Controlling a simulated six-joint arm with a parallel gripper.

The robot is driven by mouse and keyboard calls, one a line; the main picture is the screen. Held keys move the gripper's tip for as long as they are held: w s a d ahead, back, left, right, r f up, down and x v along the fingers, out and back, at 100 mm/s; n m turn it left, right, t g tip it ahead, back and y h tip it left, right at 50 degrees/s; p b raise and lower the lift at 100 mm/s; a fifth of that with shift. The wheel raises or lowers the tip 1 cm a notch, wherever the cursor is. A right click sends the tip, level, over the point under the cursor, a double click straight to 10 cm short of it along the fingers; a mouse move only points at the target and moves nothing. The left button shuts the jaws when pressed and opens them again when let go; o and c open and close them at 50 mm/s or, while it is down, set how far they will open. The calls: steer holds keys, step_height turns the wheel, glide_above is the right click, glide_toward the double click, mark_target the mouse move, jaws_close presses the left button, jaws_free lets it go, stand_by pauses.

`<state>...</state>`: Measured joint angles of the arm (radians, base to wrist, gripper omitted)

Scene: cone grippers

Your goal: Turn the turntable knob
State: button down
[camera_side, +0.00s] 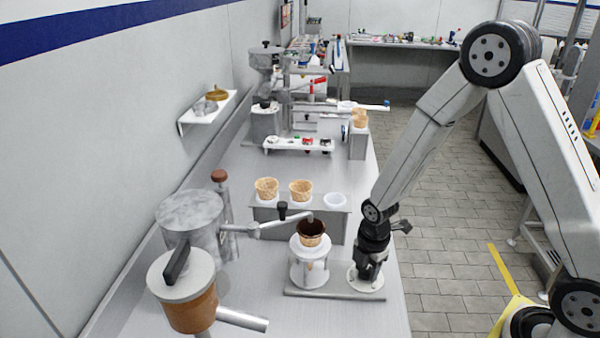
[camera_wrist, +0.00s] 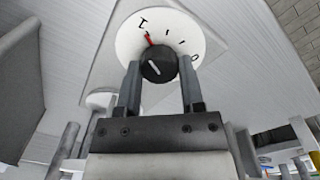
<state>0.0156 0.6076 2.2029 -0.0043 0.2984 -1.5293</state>
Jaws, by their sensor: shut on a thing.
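In the side view my gripper (camera_side: 369,268) points straight down over the white dial (camera_side: 366,284), hiding most of the knob. The turntable (camera_side: 309,255) is a white round stand to the left of the dial on the same grey base plate (camera_side: 335,294). A cone with a dark inside (camera_side: 311,235) stands upright on it.
A metal nozzle arm (camera_side: 285,222) reaches over the cone from the left. Behind, a grey stand (camera_side: 330,228) holds two cones and a white empty ring (camera_side: 335,200). A tank with a white lid (camera_side: 181,275) stands at front left. The counter's right edge is close to my gripper.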

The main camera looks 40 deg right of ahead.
mark_target(368, 270)
steer(key=shift+c, duration=1.1)
jaws_free()
steer(key=shift+r, duration=0.15)
steer(key=shift+s+r, duration=0.15)
steer(key=shift+r, duration=3.6)
steer(key=s+r+m+t, duration=0.2)
steer(key=s+r+m, duration=0.2)
steer(key=m, duration=1.3)
steer(key=shift+s+a+r, duration=0.15)
steer(key=shift+s+a, duration=0.15)
steer(key=shift+s, duration=0.95)
